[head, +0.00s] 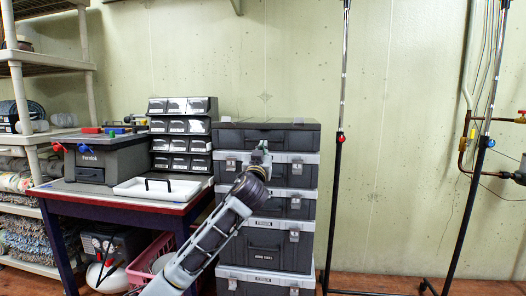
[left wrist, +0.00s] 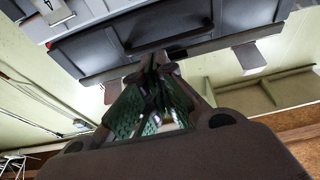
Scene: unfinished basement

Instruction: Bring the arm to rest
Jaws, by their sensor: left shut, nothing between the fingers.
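My left gripper (head: 260,153) is raised in front of the upper part of a stack of dark tool cases, its arm coming up from the bottom of the head view. In the left wrist view my left gripper (left wrist: 158,68) shows with its fingers together and nothing held. A dark case with a handle (left wrist: 115,35) fills the top of that view, past the fingertips. I cannot tell whether the fingertips touch it. My right gripper is not in view.
The case stack (head: 265,258) stands against a pale wall. To its left is a table (head: 120,203) with a white tray (head: 158,189), a grey box (head: 100,158) and a bin rack (head: 182,133). Shelves stand far left. Two thin poles (head: 337,190) stand on the right.

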